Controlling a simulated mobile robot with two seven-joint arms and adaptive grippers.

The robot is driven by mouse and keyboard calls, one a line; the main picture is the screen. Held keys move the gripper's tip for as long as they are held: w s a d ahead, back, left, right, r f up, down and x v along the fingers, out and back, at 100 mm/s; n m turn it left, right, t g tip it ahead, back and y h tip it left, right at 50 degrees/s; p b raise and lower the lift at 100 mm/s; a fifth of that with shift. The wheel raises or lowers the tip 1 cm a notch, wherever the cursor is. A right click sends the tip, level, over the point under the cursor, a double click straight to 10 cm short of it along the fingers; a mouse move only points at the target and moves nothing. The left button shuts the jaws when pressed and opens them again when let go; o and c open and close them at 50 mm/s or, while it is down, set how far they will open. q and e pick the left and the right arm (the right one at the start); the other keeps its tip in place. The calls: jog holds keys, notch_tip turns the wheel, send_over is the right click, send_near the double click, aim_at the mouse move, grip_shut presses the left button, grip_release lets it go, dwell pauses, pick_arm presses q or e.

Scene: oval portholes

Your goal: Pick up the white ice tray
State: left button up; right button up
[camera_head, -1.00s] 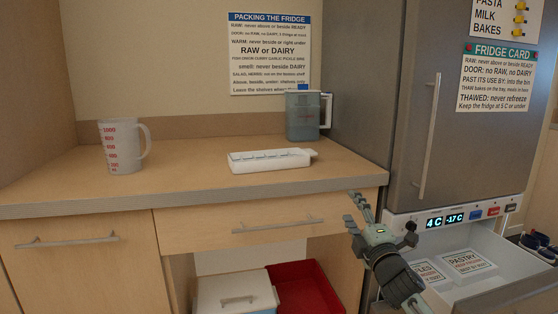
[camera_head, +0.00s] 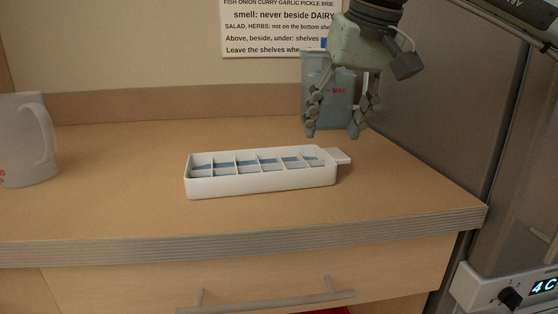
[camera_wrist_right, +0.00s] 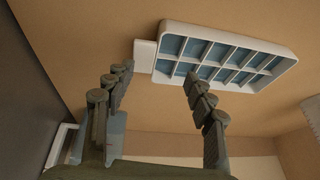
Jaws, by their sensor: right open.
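The white ice tray (camera_head: 262,183) lies flat on the wooden counter in the head view. Its several compartments show blue-grey inside, and a flat tab sticks out at its right end. It also shows in the right wrist view (camera_wrist_right: 228,30), at the upper right. My right gripper (camera_head: 333,134) is open and empty, pointing down above the counter near the tray's tab end. It appears apart from the tray. In the right wrist view its two fingers (camera_wrist_right: 158,80) are spread, with the tab beyond the gap between them. My left gripper is not in view.
A grey-blue pitcher (camera_head: 318,80) stands at the back, partly hidden behind my right gripper. The fridge (camera_head: 440,130) is at the right. The counter (camera_head: 110,205) is clear around the tray's front and left.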

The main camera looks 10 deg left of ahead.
aim_at(335, 153)
jog(key=shift+w+d+r+h, duration=0.15)
jog(key=shift+w+d+h, duration=0.25)
jog(key=shift+w+d, duration=0.4)
jog(key=shift+d, duration=0.1)
jog(key=x, duration=0.2)
jog(key=shift+a+f, duration=0.1)
jog(key=shift+f, duration=0.2)
jog(key=x, duration=0.4)
jog(key=shift+a+f, duration=0.15)
jog(key=shift+f, duration=0.25)
grip_shut()
